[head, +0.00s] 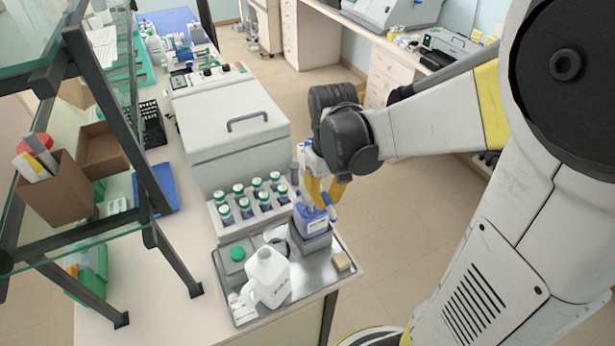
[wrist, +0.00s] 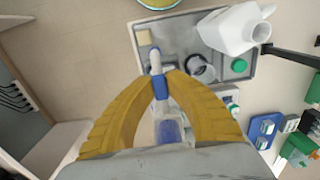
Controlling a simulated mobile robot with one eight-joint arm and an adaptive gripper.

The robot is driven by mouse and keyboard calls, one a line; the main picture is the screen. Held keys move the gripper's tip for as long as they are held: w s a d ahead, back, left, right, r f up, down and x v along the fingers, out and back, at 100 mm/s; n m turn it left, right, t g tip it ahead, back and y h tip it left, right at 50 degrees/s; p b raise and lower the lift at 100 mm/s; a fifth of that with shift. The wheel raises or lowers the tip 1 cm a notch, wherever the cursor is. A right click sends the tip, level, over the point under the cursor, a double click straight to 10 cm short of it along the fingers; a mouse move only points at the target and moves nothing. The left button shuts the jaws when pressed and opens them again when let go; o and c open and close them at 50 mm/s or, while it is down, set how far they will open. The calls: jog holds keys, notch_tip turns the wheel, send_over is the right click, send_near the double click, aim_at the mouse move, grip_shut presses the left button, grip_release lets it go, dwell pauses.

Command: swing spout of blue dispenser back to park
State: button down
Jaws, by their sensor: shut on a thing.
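The blue dispenser (head: 313,224) stands at the back right of a metal tray on the bench corner, with a pale label on its blue body. My gripper (head: 327,188) is at its top, with the yellow fingers coming down from above. In the wrist view my gripper (wrist: 161,76) is shut on the blue and white spout (wrist: 156,64), which points toward the tray's sponge corner. The dispenser's blue body (wrist: 169,132) shows between the fingers. The fingers hide part of the dispenser head.
The tray (head: 240,317) also holds a white jug (head: 269,277), a green-capped container (head: 237,257) and a sponge (head: 343,262). A rack of several green-capped bottles (head: 245,205) stands behind. A glass shelf unit is at left. Open floor lies right of the bench.

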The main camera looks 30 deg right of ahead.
aim_at(326, 197)
dwell(0.4)
jog(key=c, duration=1.4)
grip_release()
jog(key=shift+r, duration=0.1)
notch_tip(326, 197, up, 12)
jog(key=shift+f, duration=0.1)
jog(key=s+a+f+t, duration=0.2)
jog(key=s+a+t, duration=0.3)
jog(key=a+t, duration=0.2)
notch_tip(326, 197, down, 16)
jog(key=b, duration=1.6)
jog(key=shift+s+a, duration=0.15)
